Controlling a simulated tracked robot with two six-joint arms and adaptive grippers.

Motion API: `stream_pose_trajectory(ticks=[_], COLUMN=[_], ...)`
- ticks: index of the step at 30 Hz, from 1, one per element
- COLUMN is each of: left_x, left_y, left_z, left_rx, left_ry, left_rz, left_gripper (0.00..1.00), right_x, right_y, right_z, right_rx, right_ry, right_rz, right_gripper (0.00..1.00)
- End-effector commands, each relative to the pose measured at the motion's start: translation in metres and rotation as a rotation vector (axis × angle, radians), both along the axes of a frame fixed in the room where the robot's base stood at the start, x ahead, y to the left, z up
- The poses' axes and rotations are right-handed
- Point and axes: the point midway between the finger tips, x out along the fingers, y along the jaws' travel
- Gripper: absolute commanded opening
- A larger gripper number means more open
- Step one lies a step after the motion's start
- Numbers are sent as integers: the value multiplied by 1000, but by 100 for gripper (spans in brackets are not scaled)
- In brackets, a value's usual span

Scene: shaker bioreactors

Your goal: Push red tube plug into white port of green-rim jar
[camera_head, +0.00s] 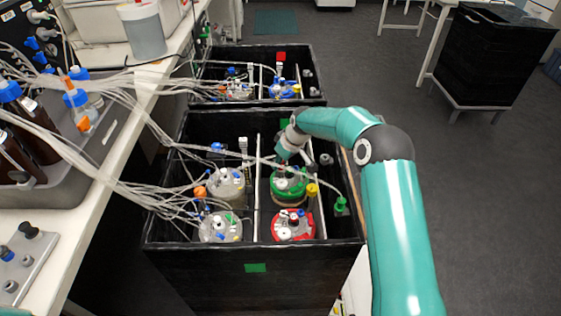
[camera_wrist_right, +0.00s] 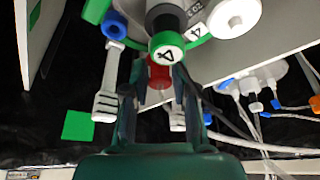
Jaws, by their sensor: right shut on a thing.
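The green-rim jar (camera_head: 290,187) stands in the front black box, behind a red-rim jar (camera_head: 294,226). My right gripper (camera_head: 283,158) points down just above the jar's back left edge. In the right wrist view my right gripper (camera_wrist_right: 158,88) is shut on the red tube plug (camera_wrist_right: 158,72). The plug is partly hidden by the fingers and a green-ringed cap marked 4 (camera_wrist_right: 167,53). The jar's green rim (camera_wrist_right: 98,10) also shows there, with a white round fitting (camera_wrist_right: 235,15) on its lid. I cannot tell which port is the white one, or whether the plug touches it. My left gripper is out of view.
Two grey-lidded jars (camera_head: 227,184) stand left of a pale divider (camera_head: 259,190). Many clear tubes (camera_head: 125,100) run from the left bench into the box (camera_head: 165,232). A second black box (camera_head: 208,72) stands behind.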

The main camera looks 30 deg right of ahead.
Motion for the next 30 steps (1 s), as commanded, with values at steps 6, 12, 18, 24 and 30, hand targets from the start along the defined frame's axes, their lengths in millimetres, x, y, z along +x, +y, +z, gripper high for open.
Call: stream_pose_trajectory(ticks=[6,12,18,24,30], left_x=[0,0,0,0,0], left_y=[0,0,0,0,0], left_z=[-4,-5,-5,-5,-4], left_rx=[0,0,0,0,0], left_ry=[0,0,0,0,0], left_rz=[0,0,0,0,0], left_gripper=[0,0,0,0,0], right_x=[0,0,0,0,-1], right_y=[0,0,0,0,-1], right_z=[-4,-6,-6,-5,-2], right_rx=[0,0,0,0,-1], right_ry=[0,0,1,0,0], right_rz=[0,0,0,-1,-1], right_gripper=[11,11,53,56,56])
